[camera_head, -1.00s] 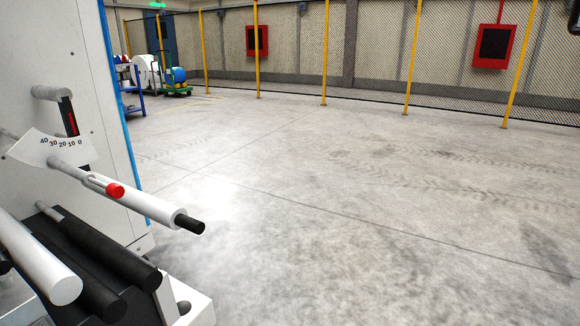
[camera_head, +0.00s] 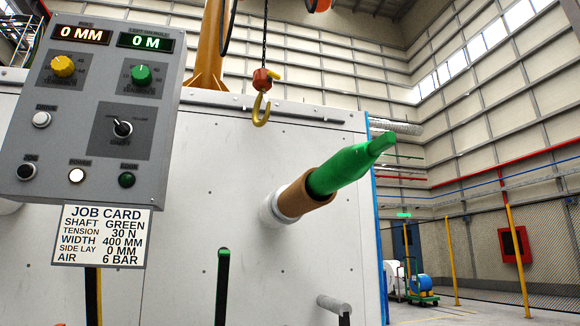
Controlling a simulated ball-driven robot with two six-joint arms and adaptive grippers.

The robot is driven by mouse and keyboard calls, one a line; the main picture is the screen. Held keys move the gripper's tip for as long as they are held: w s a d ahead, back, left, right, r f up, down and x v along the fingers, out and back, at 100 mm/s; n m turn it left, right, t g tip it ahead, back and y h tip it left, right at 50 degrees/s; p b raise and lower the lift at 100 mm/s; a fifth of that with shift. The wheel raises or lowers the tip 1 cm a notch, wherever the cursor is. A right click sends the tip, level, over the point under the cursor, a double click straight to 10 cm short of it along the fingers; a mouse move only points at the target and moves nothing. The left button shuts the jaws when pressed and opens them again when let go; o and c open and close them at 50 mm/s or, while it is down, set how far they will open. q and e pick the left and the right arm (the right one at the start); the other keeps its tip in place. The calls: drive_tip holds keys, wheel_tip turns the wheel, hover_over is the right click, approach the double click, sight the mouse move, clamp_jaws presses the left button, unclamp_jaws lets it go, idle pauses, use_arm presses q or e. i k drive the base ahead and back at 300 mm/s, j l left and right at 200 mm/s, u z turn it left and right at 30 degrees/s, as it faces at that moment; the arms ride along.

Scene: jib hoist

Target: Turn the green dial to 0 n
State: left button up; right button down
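Neither gripper shows in the camera_head view, and nothing touches the dial.
A job card (camera_head: 102,236) hangs under the panel and lists tension 30 N. A green-tipped shaft (camera_head: 345,170) in a brown core sticks out from the white machine wall (camera_head: 215,190). A yellow hook (camera_head: 261,108) hangs above. Open floor (camera_head: 440,314) shows at lower right.

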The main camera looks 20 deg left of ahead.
sight(140, 75)
drive_tip(key=k+l+u, duration=0.1)
drive_tip(key=u, duration=1.65)
drive_tip(key=k+l, duration=0.3)
